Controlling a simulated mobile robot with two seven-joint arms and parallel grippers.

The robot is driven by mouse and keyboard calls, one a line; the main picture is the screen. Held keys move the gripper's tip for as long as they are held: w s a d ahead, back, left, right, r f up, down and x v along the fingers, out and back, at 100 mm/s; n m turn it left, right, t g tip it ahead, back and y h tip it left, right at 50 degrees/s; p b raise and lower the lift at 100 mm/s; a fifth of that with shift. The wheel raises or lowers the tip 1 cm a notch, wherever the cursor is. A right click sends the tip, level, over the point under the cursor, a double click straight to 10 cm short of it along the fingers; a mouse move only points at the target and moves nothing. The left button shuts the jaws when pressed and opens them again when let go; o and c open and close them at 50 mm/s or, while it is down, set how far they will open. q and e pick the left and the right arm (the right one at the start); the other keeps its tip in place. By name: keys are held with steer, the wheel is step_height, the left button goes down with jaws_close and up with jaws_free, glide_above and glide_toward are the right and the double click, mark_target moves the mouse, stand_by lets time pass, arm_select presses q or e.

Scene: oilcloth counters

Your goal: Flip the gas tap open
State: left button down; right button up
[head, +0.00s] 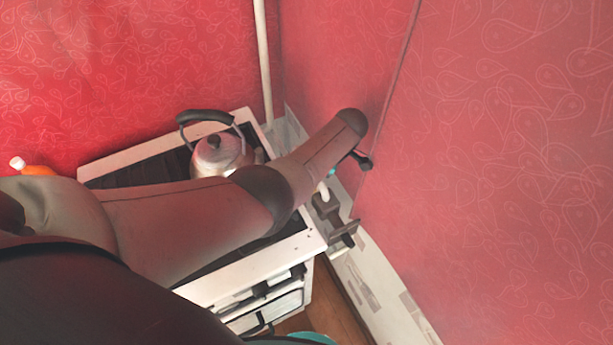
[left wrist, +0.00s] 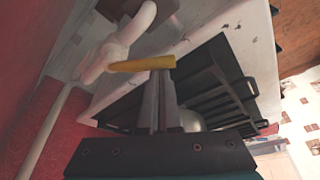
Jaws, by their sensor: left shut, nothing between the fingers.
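The gas tap's yellow lever (left wrist: 140,65) shows in the left wrist view. It juts out at an angle from the white pipe (left wrist: 128,36) and its fitting. My left gripper (left wrist: 162,78) is shut and empty, its fingertips right at the lever's free end; I cannot tell whether they touch it. In the head view my left arm reaches across the stove to the corner by the right wall. It hides the lever and most of the gripper there. My right gripper is in neither view.
A metal kettle (head: 218,153) with a black handle stands on the white stove (head: 262,264), close to my arm. An orange bottle (head: 38,170) is at the left. Red walls meet behind the stove; a dark brown fitting (head: 343,235) sits low by the right wall.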

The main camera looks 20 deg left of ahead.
arm_select(q)
steer(key=shift+d, duration=0.3)
stand_by(0.4)
